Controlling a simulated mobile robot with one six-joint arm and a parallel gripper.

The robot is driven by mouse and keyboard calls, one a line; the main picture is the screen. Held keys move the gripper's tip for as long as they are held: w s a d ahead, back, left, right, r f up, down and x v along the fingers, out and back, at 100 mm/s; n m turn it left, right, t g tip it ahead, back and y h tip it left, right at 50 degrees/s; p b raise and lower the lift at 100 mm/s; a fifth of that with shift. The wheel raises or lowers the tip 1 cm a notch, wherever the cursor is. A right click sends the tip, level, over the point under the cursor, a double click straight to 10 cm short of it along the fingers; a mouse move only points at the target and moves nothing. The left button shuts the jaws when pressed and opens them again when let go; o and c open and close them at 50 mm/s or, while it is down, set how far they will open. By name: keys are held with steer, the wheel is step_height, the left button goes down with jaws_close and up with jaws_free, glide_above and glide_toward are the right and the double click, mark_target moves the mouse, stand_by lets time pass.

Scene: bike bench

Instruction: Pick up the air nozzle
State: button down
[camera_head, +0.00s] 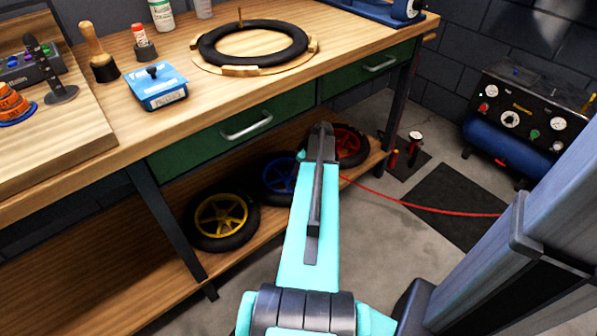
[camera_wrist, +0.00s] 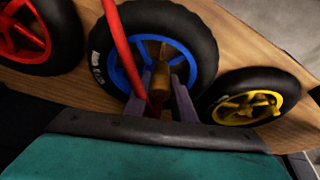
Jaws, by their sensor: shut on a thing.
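The air nozzle (camera_wrist: 161,72) is a brass-coloured piece with a thin tip, seen in the wrist view in front of the blue-rimmed wheel. My gripper (camera_wrist: 161,84) is shut on it, with one finger on each side. A red hose (camera_wrist: 118,38) runs down past the left finger toward the nozzle's base. In the head view my arm hides the gripper and the nozzle. The red hose (camera_head: 425,208) shows there, running from behind my arm to the right.
The lower shelf (camera_head: 160,285) holds wheels with yellow (camera_head: 221,216), blue (camera_head: 280,178) and red (camera_head: 348,146) rims. The workbench top (camera_head: 205,115) carries a tyre (camera_head: 253,43) and a blue box (camera_head: 157,86). A compressor (camera_head: 515,125) stands at the right by a dark floor mat (camera_head: 450,205).

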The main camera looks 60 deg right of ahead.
steer(key=s+r+p, duration=0.1)
steer(key=s+p, duration=0.1)
steer(key=s, duration=1.4)
steer(key=shift+d+r, duration=0.2)
steer(key=shift+r, duration=0.1)
steer(key=shift+w+r, duration=0.15)
